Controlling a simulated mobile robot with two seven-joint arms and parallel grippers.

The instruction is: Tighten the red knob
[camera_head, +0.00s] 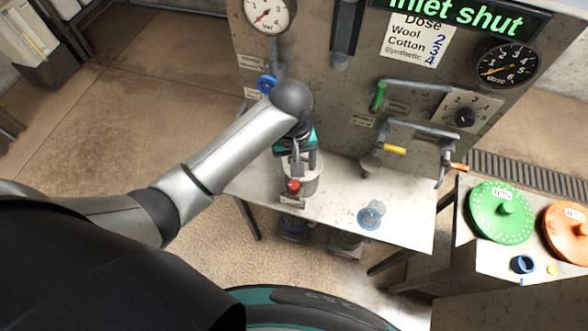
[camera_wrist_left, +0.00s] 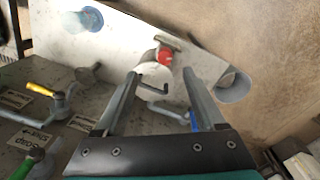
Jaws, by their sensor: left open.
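My left gripper (camera_head: 304,164) points down over the fitting. Its two fingers (camera_wrist_left: 160,73) are apart with nothing gripped. A bent dark bar (camera_wrist_left: 154,89) on the fitting shows between the fingers. I cannot tell whether a finger touches the fitting. My right gripper is not in view.
Behind is an upright panel with gauges, a blue valve handle (camera_head: 266,84), a green handle (camera_head: 378,97) and a yellow handle (camera_head: 394,149). A clear blue-based cup (camera_head: 370,215) stands on the shelf's right. Green (camera_head: 499,229) and orange (camera_head: 570,237) discs lie on the right table.

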